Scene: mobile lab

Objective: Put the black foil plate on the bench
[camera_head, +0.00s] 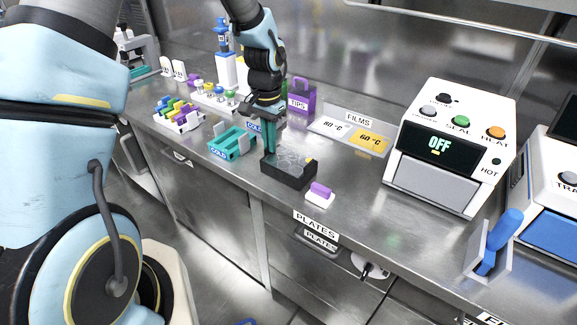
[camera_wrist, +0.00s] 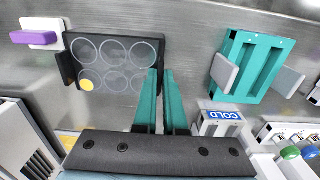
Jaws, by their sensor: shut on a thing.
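The black foil plate (camera_head: 288,176) is at the bench top (camera_head: 345,205), near the front edge above the PLATES label. I cannot tell whether its underside touches the bench. It looks level, with several round wells and one yellow spot; it also shows in the wrist view (camera_wrist: 118,68). My gripper (camera_head: 268,148) points down at the plate's left rear side. In the wrist view my teal fingers (camera_wrist: 160,75) are close together across the plate's right edge, shut on it. The fingers hide part of that edge.
A teal COLD rack (camera_head: 232,142) stands close left of the plate. A purple-handled white block (camera_head: 320,194) is close on its right. The FILMS tray (camera_head: 350,133) lies behind. A white sealer (camera_head: 450,145) reading OFF stands further right, with bare bench before it.

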